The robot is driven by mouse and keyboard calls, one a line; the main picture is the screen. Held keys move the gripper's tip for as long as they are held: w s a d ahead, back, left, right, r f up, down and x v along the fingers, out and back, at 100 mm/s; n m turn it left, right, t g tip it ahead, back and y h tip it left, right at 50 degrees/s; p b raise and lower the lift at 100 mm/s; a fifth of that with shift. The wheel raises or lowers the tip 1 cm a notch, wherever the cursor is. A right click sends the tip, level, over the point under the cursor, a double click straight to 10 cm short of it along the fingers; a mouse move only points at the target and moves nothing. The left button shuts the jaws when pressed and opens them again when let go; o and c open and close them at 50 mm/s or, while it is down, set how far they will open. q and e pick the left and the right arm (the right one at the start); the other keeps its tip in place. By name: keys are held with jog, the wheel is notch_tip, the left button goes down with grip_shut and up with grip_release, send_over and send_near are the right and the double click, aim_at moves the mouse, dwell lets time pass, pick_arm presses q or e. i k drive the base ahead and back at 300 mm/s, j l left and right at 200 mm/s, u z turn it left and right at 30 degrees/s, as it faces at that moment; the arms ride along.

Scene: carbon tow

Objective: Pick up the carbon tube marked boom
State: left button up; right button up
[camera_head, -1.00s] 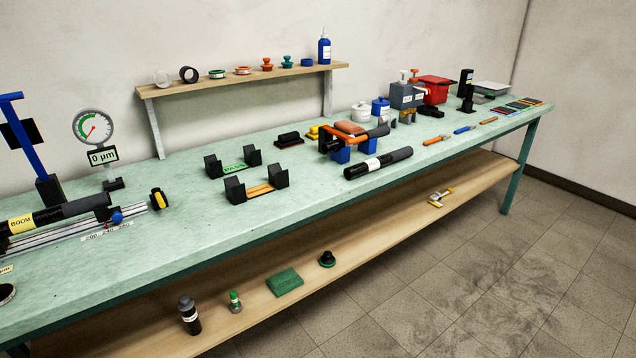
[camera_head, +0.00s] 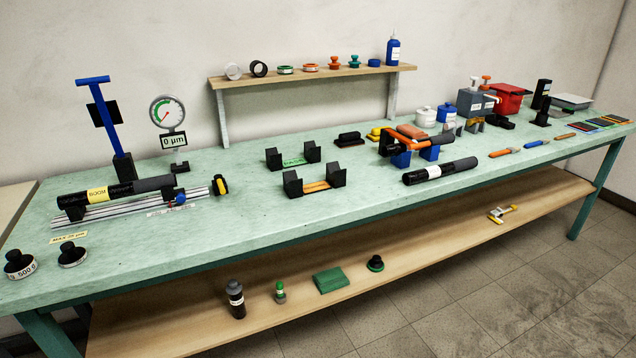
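The carbon tube marked BOOM (camera_head: 136,188) is black with a yellow label near its middle. It lies at the left of the bench, along a silver rail (camera_head: 138,213). Its right part is a greyer shade. Another dark tube (camera_head: 441,171) with a white label lies near the bench's front edge, right of the middle. Neither of my grippers shows in the head view.
A dial gauge reading 0 µm (camera_head: 167,112) and a blue-topped stand (camera_head: 108,128) rise behind the rail. Black weights (camera_head: 20,264) sit at the left front. Two black cradle pairs (camera_head: 313,181) stand mid-bench. The bench front (camera_head: 240,222) between rail and cradles is clear.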

aim_at(102, 193)
jog(key=j+z, duration=0.3)
jog(key=z, duration=0.15)
jog(key=j+z, duration=0.3)
jog(key=z, duration=0.2)
jog(key=k+j+z, duration=0.15)
jog(key=j, duration=0.25)
jog(key=j+z, duration=0.1)
jog(key=j, duration=0.25)
jog(key=k, duration=0.05)
